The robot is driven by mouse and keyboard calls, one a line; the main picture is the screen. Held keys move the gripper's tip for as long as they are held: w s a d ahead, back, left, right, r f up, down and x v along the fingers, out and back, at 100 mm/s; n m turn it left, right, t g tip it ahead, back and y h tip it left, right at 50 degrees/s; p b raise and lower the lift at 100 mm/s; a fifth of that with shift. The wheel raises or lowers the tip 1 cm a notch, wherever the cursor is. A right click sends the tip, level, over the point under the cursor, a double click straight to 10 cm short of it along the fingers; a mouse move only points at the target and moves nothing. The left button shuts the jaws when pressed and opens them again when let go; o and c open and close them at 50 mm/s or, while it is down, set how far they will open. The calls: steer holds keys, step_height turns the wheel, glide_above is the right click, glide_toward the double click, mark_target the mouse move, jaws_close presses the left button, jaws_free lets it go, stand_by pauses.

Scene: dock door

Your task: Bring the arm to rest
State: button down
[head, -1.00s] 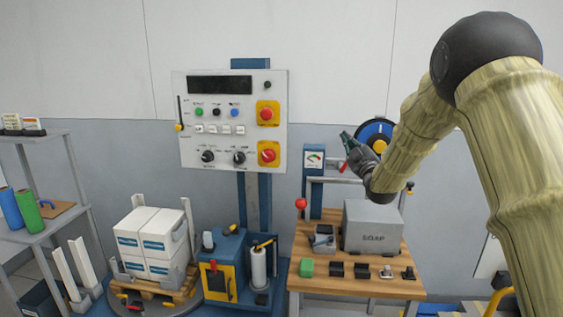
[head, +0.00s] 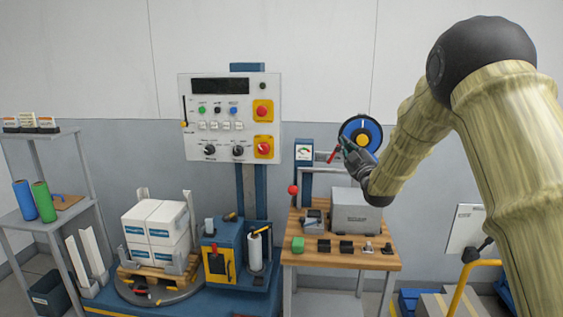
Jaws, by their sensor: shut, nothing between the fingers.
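My gripper (head: 346,146) is at the end of my arm, on the right side of the head view. It is shut and empty. It shows in front of the wall, a little above the grey box (head: 358,212) on the wooden bench, and overlaps the lower left of the blue and yellow reel (head: 361,134). My arm reaches in from the right edge and bends down to the gripper. The exact gap between the gripper and the reel cannot be told.
A control panel (head: 220,130) stands left of my gripper. The wooden bench (head: 345,260) holds small blocks and a red-knobbed lever. White cartons (head: 157,222) sit on a turntable, with a shelf (head: 40,137) at far left. A yellow rail (head: 461,285) is at lower right.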

steer(key=s+f+m+g+h+b, duration=0.1)
steer(key=s+f+m+g, duration=0.15)
steer(key=f, duration=1.05)
steer(key=s+f+m+g+h+b, duration=0.1)
steer(key=s+f+m+g+h, duration=0.15)
steer(key=f, duration=1.15)
steer(key=s+d+f+m+g+b, duration=0.1)
steer(key=s+f+g, duration=0.1)
steer(key=s+f, duration=0.85)
steer(key=s+f+m+g, duration=0.1)
steer(key=s+f+g, duration=0.2)
steer(key=s+f, duration=0.7)
steer(key=s+f+m+g+h+b, duration=0.1)
steer(key=s+f+m+g+b, duration=0.35)
steer(key=s+f, duration=1.55)
steer(key=s+f+g, duration=0.1)
steer(key=s+g, duration=0.2)
steer(key=s, duration=0.9)
steer(key=s+f+m+g+p, duration=0.1)
steer(key=s+g, duration=0.2)
steer(key=s, duration=0.9)
steer(key=shift+f+g+h, duration=0.25)
steer(key=shift+g+h, duration=0.1)
steer(key=shift+s+d, duration=0.1)
